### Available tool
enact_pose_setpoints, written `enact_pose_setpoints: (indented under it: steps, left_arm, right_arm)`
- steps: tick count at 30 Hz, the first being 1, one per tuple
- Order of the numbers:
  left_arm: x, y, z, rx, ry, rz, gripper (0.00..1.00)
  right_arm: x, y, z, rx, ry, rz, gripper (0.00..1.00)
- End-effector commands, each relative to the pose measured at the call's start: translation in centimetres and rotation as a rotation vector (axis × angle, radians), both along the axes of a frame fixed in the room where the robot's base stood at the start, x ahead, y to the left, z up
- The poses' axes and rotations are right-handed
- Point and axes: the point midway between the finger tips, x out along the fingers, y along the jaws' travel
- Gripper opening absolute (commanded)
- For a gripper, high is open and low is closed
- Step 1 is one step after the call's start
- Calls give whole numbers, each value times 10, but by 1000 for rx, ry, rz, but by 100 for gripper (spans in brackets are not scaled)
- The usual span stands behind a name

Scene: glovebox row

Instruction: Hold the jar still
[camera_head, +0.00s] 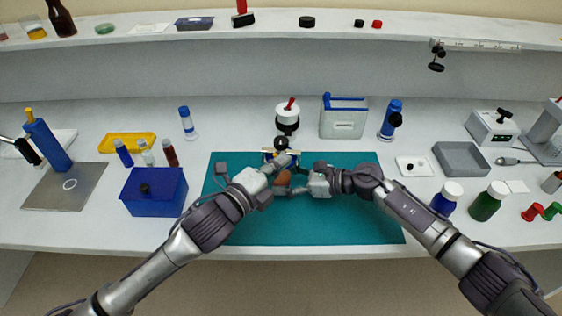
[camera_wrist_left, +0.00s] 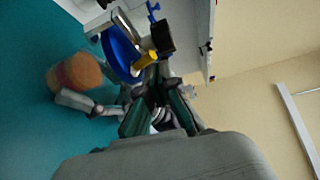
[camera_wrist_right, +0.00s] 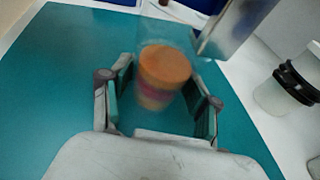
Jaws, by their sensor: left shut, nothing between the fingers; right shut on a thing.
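In the left wrist view the jar (camera_wrist_left: 75,75) is at the left, apart from my left gripper (camera_wrist_left: 158,92). The arms partly hide the jar there.
A small stand with a black knob (camera_head: 281,143) is just behind my left gripper. A blue box (camera_head: 152,200) stands left of the mat. A grey tray (camera_head: 461,158) and capped bottles (camera_head: 487,203) are at the right. The front of the mat is clear.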

Motion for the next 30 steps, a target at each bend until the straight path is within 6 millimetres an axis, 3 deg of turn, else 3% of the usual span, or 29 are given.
enact_pose_setpoints:
  steps: [5,15,21,30]
  left_arm:
    - [-16,12,-5,2,2,0,0]
    - [-66,48,-17,2,4,0,0]
    - [-78,57,-19,0,0,0,0]
    - [-79,57,-19,-1,-1,0,0]
  right_arm:
    - [0,0,0,-1,0,-1,42]
    - [0,0,0,0,0,0,42]
    - [0,0,0,0,0,0,42]
    - [0,0,0,0,0,1,42]
